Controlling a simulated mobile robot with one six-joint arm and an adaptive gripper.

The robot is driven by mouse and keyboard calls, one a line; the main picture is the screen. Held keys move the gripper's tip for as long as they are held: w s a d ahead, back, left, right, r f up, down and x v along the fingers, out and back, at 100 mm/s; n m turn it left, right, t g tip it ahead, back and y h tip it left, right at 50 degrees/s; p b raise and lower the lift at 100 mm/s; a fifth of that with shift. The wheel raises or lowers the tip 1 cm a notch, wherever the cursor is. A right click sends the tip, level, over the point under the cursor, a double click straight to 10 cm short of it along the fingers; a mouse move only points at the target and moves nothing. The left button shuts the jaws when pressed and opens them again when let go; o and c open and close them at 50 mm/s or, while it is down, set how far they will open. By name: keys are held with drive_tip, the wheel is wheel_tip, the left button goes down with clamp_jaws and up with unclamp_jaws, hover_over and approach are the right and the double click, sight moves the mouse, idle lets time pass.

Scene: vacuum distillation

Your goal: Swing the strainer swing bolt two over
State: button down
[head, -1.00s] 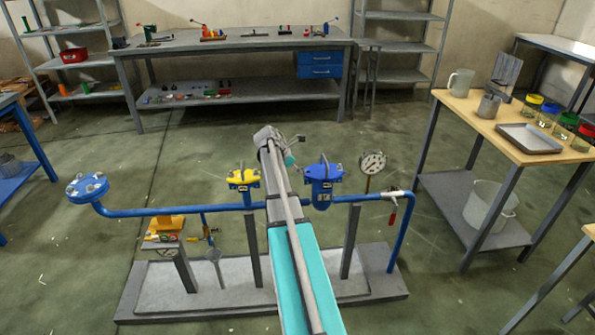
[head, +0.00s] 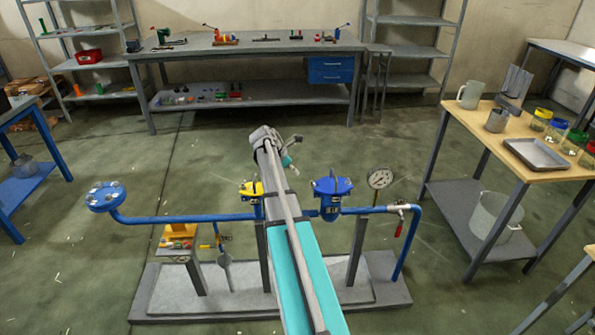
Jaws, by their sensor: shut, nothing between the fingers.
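The blue strainer (head: 330,197) hangs in the blue pipe run, just right of my arm. Its lid looks shut, with small bolt parts around the rim. Which of these is swing bolt two is too small to tell. My gripper (head: 296,139) is at the far end of my raised arm, above and left of the strainer in the picture. It looks apart from the strainer and holds nothing. Its fingers are small and shut.
A yellow-topped fitting (head: 251,189) is partly behind my arm. A pressure gauge (head: 380,178) and a red-handled valve (head: 401,221) are right of the strainer. A blue flange (head: 104,196) ends the pipe at left. A wooden-topped table (head: 476,122) stands at right.

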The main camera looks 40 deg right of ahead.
drive_tip(key=shift+w+a+r, duration=0.15)
drive_tip(key=shift+a+r, duration=0.1)
drive_tip(key=shift+r, duration=0.2)
drive_tip(key=c, duration=1.3)
unclamp_jaws()
drive_tip(key=shift+c, duration=0.2)
drive_tip(key=shift+o, duration=2.1)
drive_tip(key=shift+a, duration=0.3)
drive_tip(key=shift+o, duration=0.9)
drive_tip(key=a+f+m+t+y, duration=0.1)
drive_tip(key=a+m, duration=0.3)
drive_tip(key=a, duration=1.1)
drive_tip(key=shift+w+a+f+t, duration=0.15)
drive_tip(key=shift+a+f+t, duration=0.05)
drive_tip(key=shift+f+t, duration=0.2)
drive_tip(key=s+a+f+m+t+y, duration=0.1)
drive_tip(key=s+a+m, duration=0.4)
drive_tip(key=a, duration=1.1)
drive_tip(key=s+a+m+y, duration=0.4)
drive_tip(key=s+a+m, duration=0.1)
drive_tip(key=a, duration=1.1)
drive_tip(key=shift+s+f+m+t, duration=0.2)
drive_tip(key=shift+f+m+t, duration=0.1)
drive_tip(key=shift+f+t, duration=0.1)
